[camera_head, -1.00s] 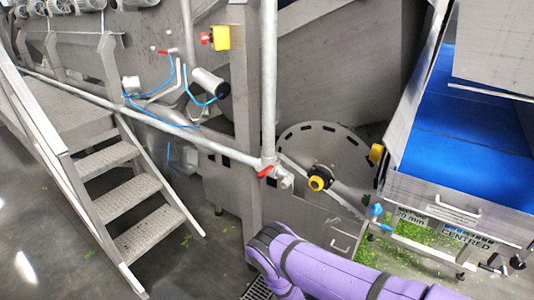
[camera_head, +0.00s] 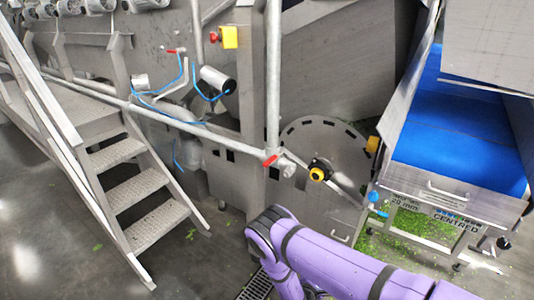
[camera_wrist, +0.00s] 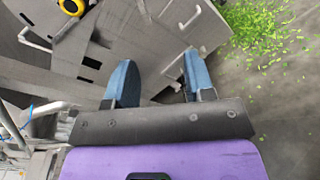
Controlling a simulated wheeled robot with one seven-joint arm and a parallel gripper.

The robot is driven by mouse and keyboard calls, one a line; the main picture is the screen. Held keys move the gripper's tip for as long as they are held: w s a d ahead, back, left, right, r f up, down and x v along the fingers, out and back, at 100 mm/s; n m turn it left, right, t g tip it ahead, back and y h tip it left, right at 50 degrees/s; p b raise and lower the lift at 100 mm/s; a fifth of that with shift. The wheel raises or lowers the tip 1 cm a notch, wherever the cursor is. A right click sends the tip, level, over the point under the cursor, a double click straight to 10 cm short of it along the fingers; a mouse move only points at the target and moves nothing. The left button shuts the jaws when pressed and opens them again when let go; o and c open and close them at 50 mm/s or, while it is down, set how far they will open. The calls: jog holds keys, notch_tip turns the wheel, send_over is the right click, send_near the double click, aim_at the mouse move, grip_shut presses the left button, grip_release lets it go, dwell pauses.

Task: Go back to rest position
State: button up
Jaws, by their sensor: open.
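My gripper (camera_wrist: 158,82) shows in the wrist view with its two blue-grey fingers apart and nothing between them. Beyond the fingers are grey metal panels of the machine, and the fingers do not visibly hold anything. In the head view my purple arm comes in from the lower right and bends down at its elbow; the gripper itself is hidden there.
Metal stairs with a handrail (camera_head: 75,185) stand at the left. The washing machine's steel frame (camera_head: 252,120) and round disc fill the middle. A blue conveyor (camera_head: 455,140) is at the right. Green scraps (camera_head: 420,226) lie on the floor below it; a floor drain (camera_head: 257,287) is near my arm.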

jog(key=w+a+r+m+g+y, duration=0.2)
jog(key=w+a+r+m, duration=0.15)
jog(key=w+r, duration=0.55)
jog(key=w+a+r+m+g+y, duration=0.1)
jog(key=w+a+r+m+y, duration=0.3)
jog(key=r, duration=0.9)
notch_tip(320, 180, up, 28)
jog(key=d+m+g+y, duration=0.2)
jog(key=m+y, duration=0.2)
jog(key=m, duration=0.1)
jog(key=s+d+r+m+g+y, duration=0.15)
jog(key=s+d+r, duration=0.25)
jog(key=s+r, duration=0.5)
jog(key=s+d+r+m+y, duration=0.1)
jog(key=s+d+r+m, duration=0.15)
jog(key=s+r, duration=0.6)
jog(key=s+d+r+m+g+h, duration=0.1)
jog(key=s+d, duration=0.3)
jog(key=s, duration=0.8)
jog(key=s+d+r+m+g+h, duration=0.1)
jog(key=s+d+r+m, duration=0.2)
jog(key=s, duration=1)
jog(key=shift+s+d+r+h, duration=0.25)
jog(key=shift+s+d+h, duration=0.1)
jog(key=shift+d, duration=0.6)
